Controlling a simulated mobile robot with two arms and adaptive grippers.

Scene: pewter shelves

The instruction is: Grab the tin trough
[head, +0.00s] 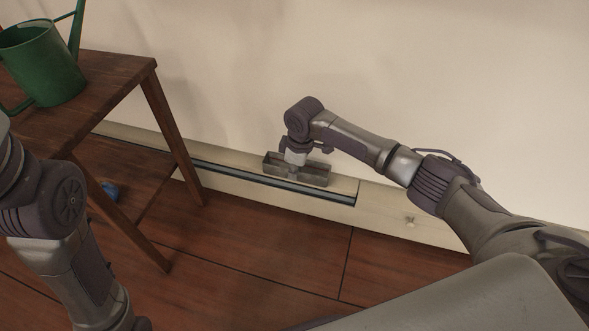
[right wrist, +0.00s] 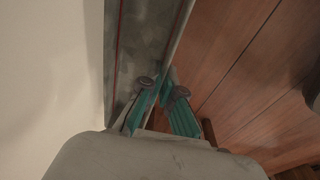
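The tin trough (head: 318,176) is a small grey open-topped metal box by the foot of the wall, at the pale ledge. My right gripper (head: 296,163) points down at its middle from above. In the right wrist view, the trough (right wrist: 148,40) runs up from the fingers as a grey channel. My right gripper's teal fingers (right wrist: 163,90) lie close together on either side of its right-hand wall and appear shut on it. Whether the trough touches the ledge is hidden. My left arm is at the left of the head view, its gripper out of frame.
The pale ledge (head: 235,185) with a dark strip runs along the wall (head: 400,60). A wooden stand (head: 110,85) holding a green watering can (head: 42,62) is at the left. A small blue thing (head: 110,190) lies beneath it. The floor (head: 260,265) in front is clear.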

